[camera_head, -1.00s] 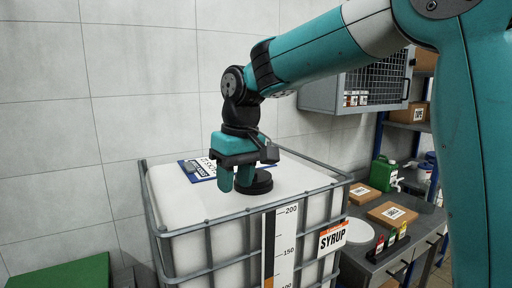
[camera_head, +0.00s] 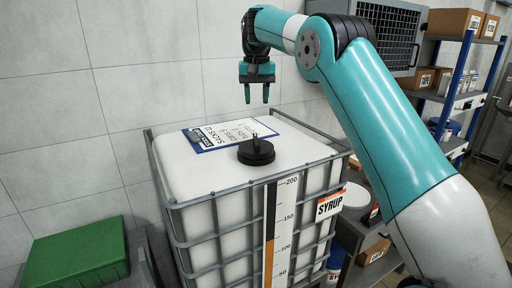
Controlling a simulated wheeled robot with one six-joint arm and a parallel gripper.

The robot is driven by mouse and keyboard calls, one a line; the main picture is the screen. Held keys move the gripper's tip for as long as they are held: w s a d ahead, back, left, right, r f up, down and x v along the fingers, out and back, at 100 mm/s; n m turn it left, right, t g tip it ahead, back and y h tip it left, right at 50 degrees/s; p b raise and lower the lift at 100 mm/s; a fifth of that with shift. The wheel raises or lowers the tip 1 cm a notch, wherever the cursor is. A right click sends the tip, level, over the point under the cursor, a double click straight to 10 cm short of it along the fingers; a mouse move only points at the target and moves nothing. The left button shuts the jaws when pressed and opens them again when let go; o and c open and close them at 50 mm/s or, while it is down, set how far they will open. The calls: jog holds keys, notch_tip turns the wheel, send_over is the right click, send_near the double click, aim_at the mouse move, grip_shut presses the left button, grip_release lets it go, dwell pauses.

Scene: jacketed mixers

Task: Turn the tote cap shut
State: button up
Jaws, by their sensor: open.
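The tote (camera_head: 195,178) is a white tank in a grey metal cage with a SYRUP label and a level scale on its front. The black round tote cap (camera_head: 256,151) with a raised grip sits on its top near the front edge. My gripper (camera_head: 257,95) is teal, points down and hangs open and empty above the back of the tote, clear of the cap. Whether the cap is fully tightened cannot be told.
A clipboard sheet (camera_head: 228,134) lies on the tote top behind the cap. A green box (camera_head: 78,260) stands at the lower left. A mesh cabinet (camera_head: 388,35) hangs on the wall, and shelves with cardboard boxes (camera_head: 455,22) stand at the right.

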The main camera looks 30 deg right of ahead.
aim_at(256, 139)
notch_tip(256, 139, down, 13)
jog(key=b, duration=1.1)
jog(key=shift+r, duration=0.1)
grip_shut()
